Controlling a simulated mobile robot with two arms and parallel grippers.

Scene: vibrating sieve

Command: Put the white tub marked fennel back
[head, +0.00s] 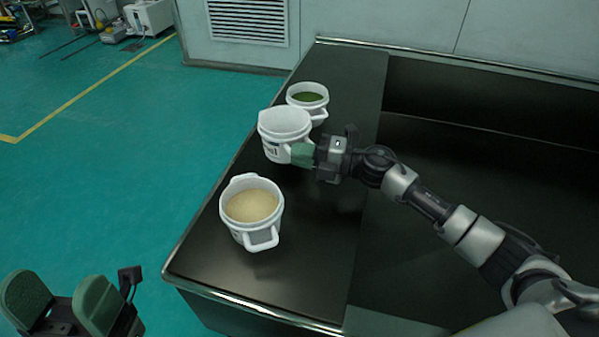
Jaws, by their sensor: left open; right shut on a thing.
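A white tub (284,126) with part of a dark label showing is between two other tubs at the black counter. Only the end of its lettering shows, so I cannot read the whole name; its inside looks pale and empty. My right gripper (303,154) is shut on this tub at its right side, by the handle. I cannot tell whether the tub's base touches the counter. My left gripper (62,300) is open and empty at the bottom left, over the floor and away from the counter.
A white tub of beige grains (251,206) stands nearer on the black counter (300,270). A white tub with green contents (308,98) stands just behind the held one. The counter's left edge is close to the tubs. A recessed dark area lies to the right.

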